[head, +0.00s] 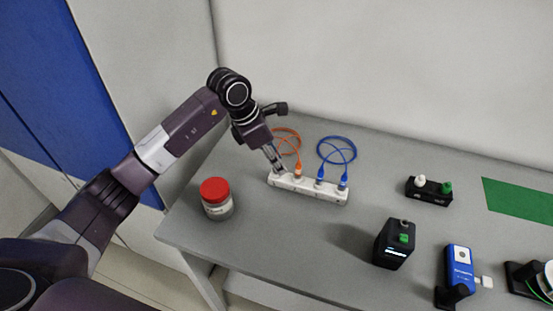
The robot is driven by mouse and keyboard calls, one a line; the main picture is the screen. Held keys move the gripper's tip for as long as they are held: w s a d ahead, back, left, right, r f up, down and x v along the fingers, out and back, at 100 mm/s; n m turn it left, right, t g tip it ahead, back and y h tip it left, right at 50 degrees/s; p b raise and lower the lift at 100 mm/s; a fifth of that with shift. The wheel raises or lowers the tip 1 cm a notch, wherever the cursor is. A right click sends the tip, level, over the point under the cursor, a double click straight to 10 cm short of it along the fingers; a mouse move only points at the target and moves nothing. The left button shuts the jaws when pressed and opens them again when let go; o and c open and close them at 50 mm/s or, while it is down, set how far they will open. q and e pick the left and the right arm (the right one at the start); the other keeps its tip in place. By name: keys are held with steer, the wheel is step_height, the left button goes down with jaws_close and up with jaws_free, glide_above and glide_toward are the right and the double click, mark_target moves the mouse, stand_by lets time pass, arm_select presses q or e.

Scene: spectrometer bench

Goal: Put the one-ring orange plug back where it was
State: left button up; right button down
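A white strip (333,196) with a row of sockets lies on the bench. An orange cable (287,139) loops behind its left part and a blue cable (337,148) behind its right part. One orange plug (298,173) stands in the strip left of two blue plugs (320,175). Its ring count is too small to read. My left gripper (279,167) points down at the strip's left end, just left of that orange plug. Its fingers are close together and hide the socket there; whether they hold the other orange plug is unclear. My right gripper is out of view.
A red-lidded jar (216,198) stands near the left bench edge. To the right are a black holder (429,193) with white and green caps, a black box (394,244), a blue device (460,267) and a green mat (520,198). The bench in front of the strip is clear.

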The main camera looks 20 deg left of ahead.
arm_select(q)
steer(key=b+v, duration=0.3)
steer(key=v, duration=0.9)
steer(key=shift+r, duration=0.1)
